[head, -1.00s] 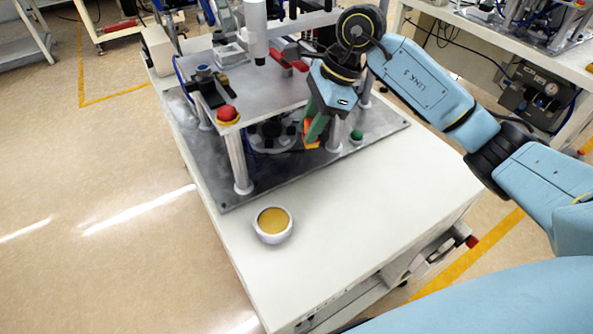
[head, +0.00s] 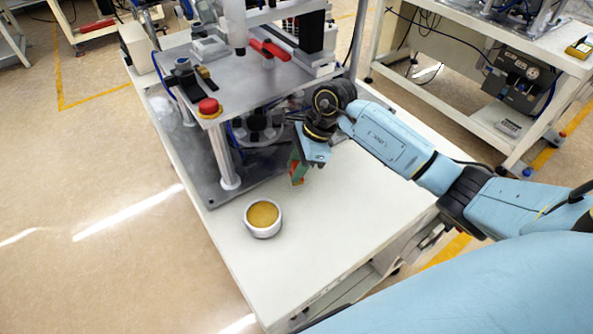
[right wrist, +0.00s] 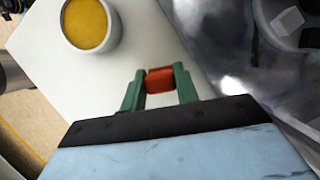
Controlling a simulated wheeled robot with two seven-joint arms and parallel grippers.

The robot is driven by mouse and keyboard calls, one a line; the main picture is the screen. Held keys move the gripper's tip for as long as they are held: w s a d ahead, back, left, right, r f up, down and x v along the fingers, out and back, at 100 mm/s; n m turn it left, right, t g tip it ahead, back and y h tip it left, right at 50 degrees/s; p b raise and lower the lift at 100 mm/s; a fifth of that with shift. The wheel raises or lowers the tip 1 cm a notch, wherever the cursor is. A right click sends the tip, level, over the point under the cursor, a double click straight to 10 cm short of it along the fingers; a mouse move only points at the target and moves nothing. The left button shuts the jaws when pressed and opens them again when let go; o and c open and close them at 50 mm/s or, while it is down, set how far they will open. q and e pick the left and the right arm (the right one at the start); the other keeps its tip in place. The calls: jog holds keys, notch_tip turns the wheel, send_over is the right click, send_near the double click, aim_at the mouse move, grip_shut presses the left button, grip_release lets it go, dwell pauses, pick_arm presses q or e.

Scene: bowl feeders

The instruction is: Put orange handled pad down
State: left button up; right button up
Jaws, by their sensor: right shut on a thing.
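My right gripper (head: 296,172) is over the bare white table top, to the right of the white bowl. In the right wrist view its green fingers (right wrist: 159,82) are shut on a small orange-red block-like handle (right wrist: 159,80), the orange handled pad. The handle also shows as an orange patch at the fingertips in the head view (head: 297,182). The pad part below the handle is hidden. I cannot tell whether it touches the table. My left gripper is not in view.
A white bowl with yellow-brown contents stands near the table's front left (head: 262,231); it also shows in the right wrist view (right wrist: 112,40). The metal fixture with a red button (head: 208,107) stands behind. The white table top (head: 350,215) is clear right of the bowl.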

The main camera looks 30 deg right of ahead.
jog(key=shift+f, duration=1)
jog(key=shift+f, duration=0.15)
jog(key=o, duration=1)
jog(key=shift+c, duration=0.2)
jog(key=v, duration=1.2)
jog(key=shift+r+p, duration=0.2)
jog(key=shift+p, duration=0.1)
